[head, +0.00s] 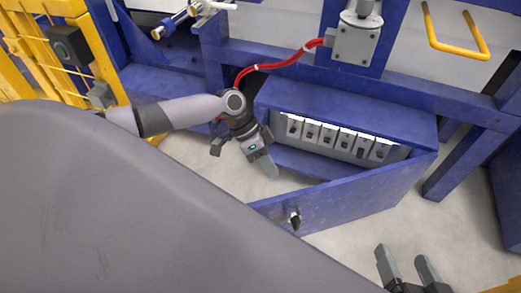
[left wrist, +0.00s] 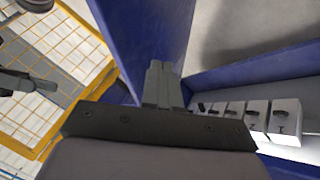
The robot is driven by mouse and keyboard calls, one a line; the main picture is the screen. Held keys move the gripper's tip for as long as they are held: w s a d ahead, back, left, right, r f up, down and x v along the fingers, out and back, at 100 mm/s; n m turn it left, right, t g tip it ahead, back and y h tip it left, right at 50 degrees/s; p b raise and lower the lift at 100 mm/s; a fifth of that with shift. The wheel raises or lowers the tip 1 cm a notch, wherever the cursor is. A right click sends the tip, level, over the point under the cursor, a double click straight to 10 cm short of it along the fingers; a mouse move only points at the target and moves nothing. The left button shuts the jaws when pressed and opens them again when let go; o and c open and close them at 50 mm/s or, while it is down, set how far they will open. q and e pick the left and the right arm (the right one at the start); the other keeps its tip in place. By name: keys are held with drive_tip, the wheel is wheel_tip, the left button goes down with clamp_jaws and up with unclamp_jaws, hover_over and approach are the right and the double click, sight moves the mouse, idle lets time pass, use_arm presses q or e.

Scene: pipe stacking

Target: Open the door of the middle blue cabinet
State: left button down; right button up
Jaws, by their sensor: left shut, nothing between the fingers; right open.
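The middle blue cabinet (head: 345,110) stands in the head view with its front open. Its door (head: 355,198) is swung wide out from the right side, and a dark latch or handle (head: 294,217) sits near the door's free end. A row of several grey-white switch boxes (head: 335,138) shows inside. My left gripper (head: 270,168) is shut and empty in the gap at the left, between the cabinet's opening and the door. In the left wrist view its closed fingers (left wrist: 162,85) lie beside the door's blue panel (left wrist: 150,35). My right gripper (head: 408,270) is open and empty, in front of the door.
A red cable (head: 280,62) runs above the cabinet to a grey box (head: 355,42). A yellow rail frame (head: 50,50) stands at upper left. A yellow handle (head: 457,48) is at upper right. Pale floor (head: 430,213) is clear right of the door.

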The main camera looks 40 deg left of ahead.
use_arm(q)
drive_tip(key=d, duration=0.1)
drive_tip(key=s+d, duration=0.1)
drive_tip(key=s+d+f, duration=0.1)
drive_tip(key=d, duration=0.1)
drive_tip(key=shift+s, duration=0.25)
use_arm(e)
drive_tip(key=shift+w+a+y, duration=0.15)
drive_tip(key=shift+a+y, duration=0.15)
drive_tip(key=shift+a, duration=0.1)
